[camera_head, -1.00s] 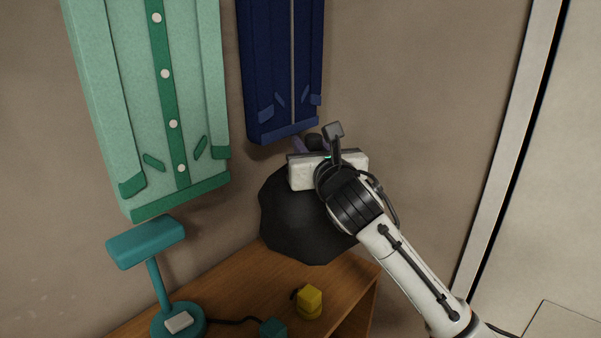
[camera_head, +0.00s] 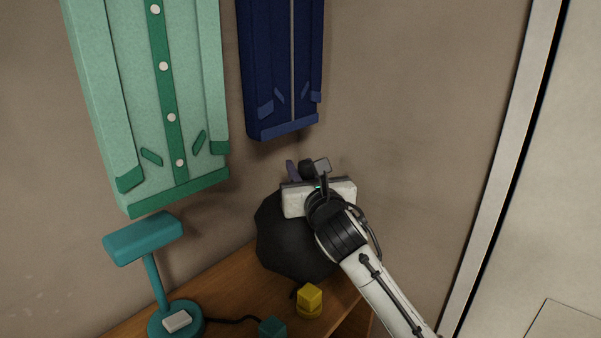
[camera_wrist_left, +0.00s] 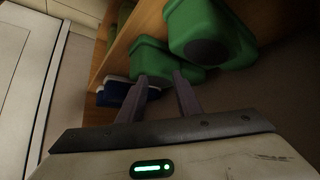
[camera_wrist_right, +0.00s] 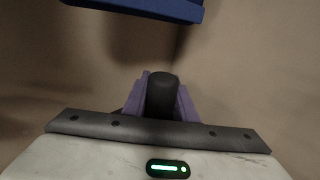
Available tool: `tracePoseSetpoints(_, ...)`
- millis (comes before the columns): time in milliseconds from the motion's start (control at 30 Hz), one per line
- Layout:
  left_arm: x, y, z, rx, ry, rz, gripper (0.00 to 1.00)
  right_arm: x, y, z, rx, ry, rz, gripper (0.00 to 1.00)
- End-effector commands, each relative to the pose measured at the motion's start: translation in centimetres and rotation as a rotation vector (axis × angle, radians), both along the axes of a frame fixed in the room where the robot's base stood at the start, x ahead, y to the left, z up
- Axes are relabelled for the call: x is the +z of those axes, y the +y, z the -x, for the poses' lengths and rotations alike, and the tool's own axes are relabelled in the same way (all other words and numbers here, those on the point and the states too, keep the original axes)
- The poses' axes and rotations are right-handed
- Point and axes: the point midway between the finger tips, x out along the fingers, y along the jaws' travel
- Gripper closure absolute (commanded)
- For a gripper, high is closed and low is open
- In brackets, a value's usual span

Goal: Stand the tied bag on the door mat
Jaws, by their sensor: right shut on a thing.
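The tied bag (camera_head: 292,243) is dark grey and round, and hangs upright in front of the wall at the wooden shelf top. My right gripper (camera_head: 302,172) is above it, shut on its tied neck. The right wrist view shows the dark neck (camera_wrist_right: 161,96) between the purple fingers. I cannot tell whether the bag's underside touches the shelf top. My left gripper (camera_wrist_left: 158,88) shows only in its own wrist view, open and empty, with its fingers apart. The door mat is not visible in any view.
The wooden shelf top (camera_head: 228,281) holds a teal lamp (camera_head: 156,278) and a small yellow object (camera_head: 309,300). A green coat (camera_head: 150,110) and a blue coat (camera_head: 281,75) hang above. A pale door (camera_head: 540,210) is at right. Green containers (camera_wrist_left: 208,35) are near my left gripper.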

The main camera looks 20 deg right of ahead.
Motion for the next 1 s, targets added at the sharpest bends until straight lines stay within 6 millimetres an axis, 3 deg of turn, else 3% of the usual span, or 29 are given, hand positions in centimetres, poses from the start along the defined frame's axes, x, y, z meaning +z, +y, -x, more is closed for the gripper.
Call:
tracePoseSetpoints(467, 0.30, -0.13, -0.21, -0.002, -0.007, 0.002, 0.69, -0.03, 0.17, -0.21, 0.001, -0.013, 0.000, 1.00)
tracePoseSetpoints(500, 0.26, -0.14, -0.23, -0.002, -0.008, 0.003, 0.69, -0.52, 0.16, -0.24, 0.000, -0.003, -0.001, 0.68)
tracePoseSetpoints(567, 0.27, -0.14, -0.24, -0.001, -0.009, 0.003, 0.69, -0.52, 0.16, -0.24, 0.000, -0.003, -0.001, 0.58)
tracePoseSetpoints(1000, 0.34, -0.14, -0.28, -0.001, -0.009, 0.004, 0.69, -0.26, 0.17, 0.42, 0.000, -0.003, 0.000, 0.56)
